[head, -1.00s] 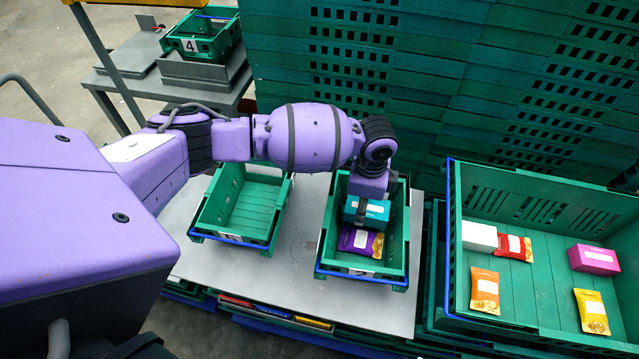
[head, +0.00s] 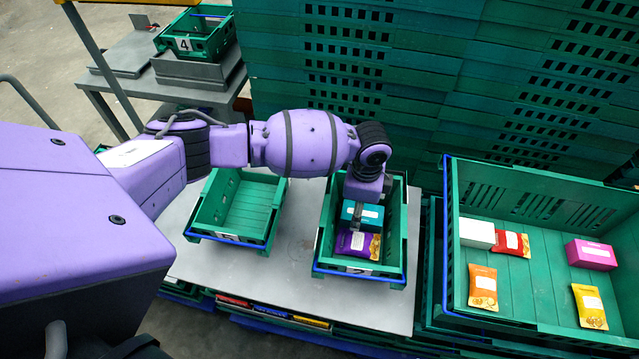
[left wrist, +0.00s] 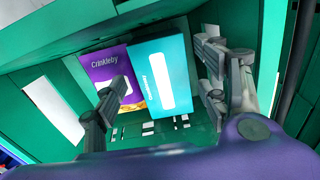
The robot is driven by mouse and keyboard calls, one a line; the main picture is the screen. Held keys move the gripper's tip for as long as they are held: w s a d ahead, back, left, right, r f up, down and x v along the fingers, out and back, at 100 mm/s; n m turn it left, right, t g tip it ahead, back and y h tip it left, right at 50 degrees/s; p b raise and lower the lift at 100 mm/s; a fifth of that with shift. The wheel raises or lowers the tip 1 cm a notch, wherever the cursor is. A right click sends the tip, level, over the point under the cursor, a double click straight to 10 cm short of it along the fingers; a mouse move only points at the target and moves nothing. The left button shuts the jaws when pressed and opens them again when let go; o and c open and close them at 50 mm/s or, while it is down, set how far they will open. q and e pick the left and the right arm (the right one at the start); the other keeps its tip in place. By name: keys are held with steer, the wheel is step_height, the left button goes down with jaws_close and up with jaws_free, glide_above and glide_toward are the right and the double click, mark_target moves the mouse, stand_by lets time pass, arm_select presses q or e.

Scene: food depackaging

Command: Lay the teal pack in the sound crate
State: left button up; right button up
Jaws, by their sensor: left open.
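The teal pack (head: 372,212) is a box with a white label, inside the right-hand of the two small green crates (head: 400,235) on the grey table. It lies beside a purple pack (head: 358,245) and overlaps its edge in the picture. The teal pack (left wrist: 160,75) and the purple pack (left wrist: 103,68) also show in the left wrist view. My left gripper (head: 358,214) reaches down into this crate. Its fingers (left wrist: 165,88) are apart, one on each side of the teal pack; contact cannot be told. My right gripper is out of view.
An empty green crate (head: 200,222) stands left of the filled one. A large green crate (head: 447,270) at right holds white, red, orange, yellow and pink packs. Stacked green crates (head: 350,85) wall off the back. A crate marked 4 (head: 182,44) stands on a back-left table.

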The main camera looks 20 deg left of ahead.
arm_select(q)
steer(key=shift+w+r, duration=0.15)
steer(key=shift+r, duration=0.1)
step_height(320, 180, up, 13)
steer(key=p, duration=0.1)
steer(key=shift+f, duration=0.15)
stand_by(0.4)
